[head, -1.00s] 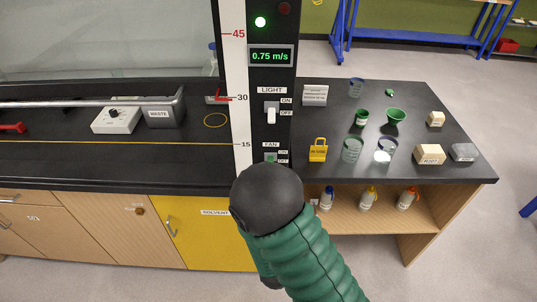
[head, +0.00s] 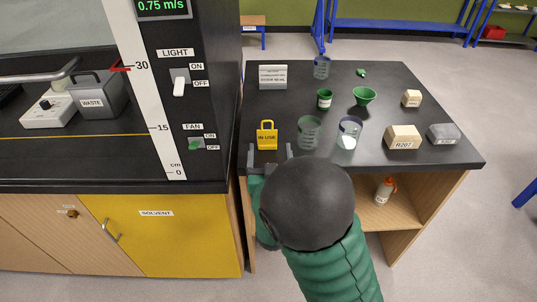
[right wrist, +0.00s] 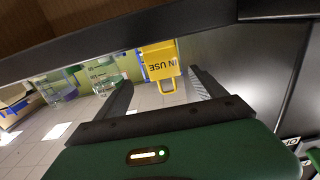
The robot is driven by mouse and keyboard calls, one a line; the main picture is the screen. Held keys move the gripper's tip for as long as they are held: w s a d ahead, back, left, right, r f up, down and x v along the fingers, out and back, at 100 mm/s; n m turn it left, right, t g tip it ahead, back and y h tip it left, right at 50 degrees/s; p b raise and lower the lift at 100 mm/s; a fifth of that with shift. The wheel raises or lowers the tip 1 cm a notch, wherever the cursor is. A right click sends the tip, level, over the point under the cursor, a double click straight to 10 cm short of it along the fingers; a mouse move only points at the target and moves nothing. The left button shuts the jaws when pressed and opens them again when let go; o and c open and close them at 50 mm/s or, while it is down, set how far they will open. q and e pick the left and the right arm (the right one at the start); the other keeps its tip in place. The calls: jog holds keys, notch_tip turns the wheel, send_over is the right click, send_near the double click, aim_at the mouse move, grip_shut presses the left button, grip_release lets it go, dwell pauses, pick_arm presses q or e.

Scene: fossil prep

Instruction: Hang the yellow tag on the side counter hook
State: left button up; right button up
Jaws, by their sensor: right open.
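The yellow tag (head: 266,136), marked IN USE and with a loop handle on top, stands near the front left edge of the black side counter (head: 390,100). My right gripper (head: 270,155) is open just in front of the tag, at the counter's front edge. In the right wrist view the tag (right wrist: 160,60) appears upside down between the spread fingers, and no grip on it shows. My right arm's dark round joint covers part of the counter front. I cannot make out a hook. My left gripper is out of view.
Behind and right of the tag stand clear beakers (head: 309,132), a green funnel (head: 364,95), a green cup (head: 324,98), and blocks (head: 403,137). A white label card (head: 273,77) stands at the back. The black panel with switches (head: 190,90) rises to the left.

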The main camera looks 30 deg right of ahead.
aim_at(266, 135)
jog(key=x, duration=0.5)
jog(key=shift+w+a, duration=0.2)
jog(key=shift+w, duration=0.4)
jog(key=x, duration=0.4)
jog(key=shift+r, duration=0.2)
jog(key=shift+w+d+f, duration=0.1)
jog(key=shift+w+d, duration=0.15)
jog(key=shift+d, duration=0.05)
jog(key=shift+s, duration=0.1)
jog(key=shift+c, duration=1.1)
jog(key=shift+a, duration=0.2)
jog(key=c, duration=0.7)
jog(key=shift+d, duration=0.1)
jog(key=c, duration=0.5)
